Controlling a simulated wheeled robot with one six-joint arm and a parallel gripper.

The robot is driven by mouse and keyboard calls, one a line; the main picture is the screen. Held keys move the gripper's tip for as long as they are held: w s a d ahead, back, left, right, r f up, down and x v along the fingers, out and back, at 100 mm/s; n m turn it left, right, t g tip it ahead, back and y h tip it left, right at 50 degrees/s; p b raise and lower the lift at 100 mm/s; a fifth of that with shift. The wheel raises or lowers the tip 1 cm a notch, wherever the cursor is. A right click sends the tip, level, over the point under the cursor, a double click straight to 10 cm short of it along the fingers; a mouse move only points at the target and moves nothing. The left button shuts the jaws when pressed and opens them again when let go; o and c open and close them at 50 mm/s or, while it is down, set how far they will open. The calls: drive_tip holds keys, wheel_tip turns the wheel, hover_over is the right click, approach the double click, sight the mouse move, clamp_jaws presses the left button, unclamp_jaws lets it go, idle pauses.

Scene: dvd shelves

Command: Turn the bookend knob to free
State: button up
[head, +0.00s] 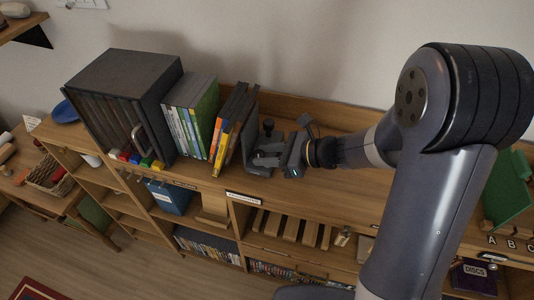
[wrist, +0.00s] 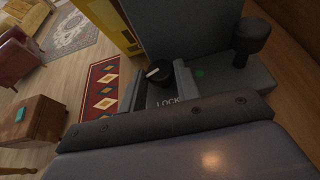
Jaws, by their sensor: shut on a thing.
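The grey bookend (head: 250,130) stands on the shelf top, right of a row of cases. In the wrist view the bookend (wrist: 190,30) fills the upper middle. Its round black knob (wrist: 157,72) has a white pointer line toward the left. The word LOCK (wrist: 168,103) is below the knob, and a green dot (wrist: 200,73) is to its right. My gripper (head: 268,156) reaches in from the right. In the wrist view its two fingers (wrist: 158,80) are on either side of the knob, shut on it. The knob is hidden in the head view.
A black mushroom-shaped post (wrist: 252,36) rises from the bookend's base, close to my fingers. The shelf top (head: 345,185) to the right is mostly clear. A green panel (head: 508,190) stands far right.

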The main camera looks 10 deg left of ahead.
drive_tip(key=shift+c, duration=0.9)
drive_tip(key=m+t+b, duration=0.2)
drive_tip(key=shift+s+a+f+b, duration=0.1)
drive_tip(key=shift+s+f+b, duration=0.1)
drive_tip(key=shift+b, duration=0.2)
drive_tip(key=shift+s+m+t+h+b, duration=0.2)
drive_tip(key=shift+m+t+h+b, duration=0.4)
drive_tip(key=shift+m+t+b, duration=0.45)
drive_tip(key=shift+r+m+t+b, duration=0.2)
drive_tip(key=shift+m+t+b, duration=0.05)
drive_tip(key=shift+t+b, duration=0.25)
drive_tip(key=o, duration=0.9)
drive_tip(key=shift+r, duration=0.1)
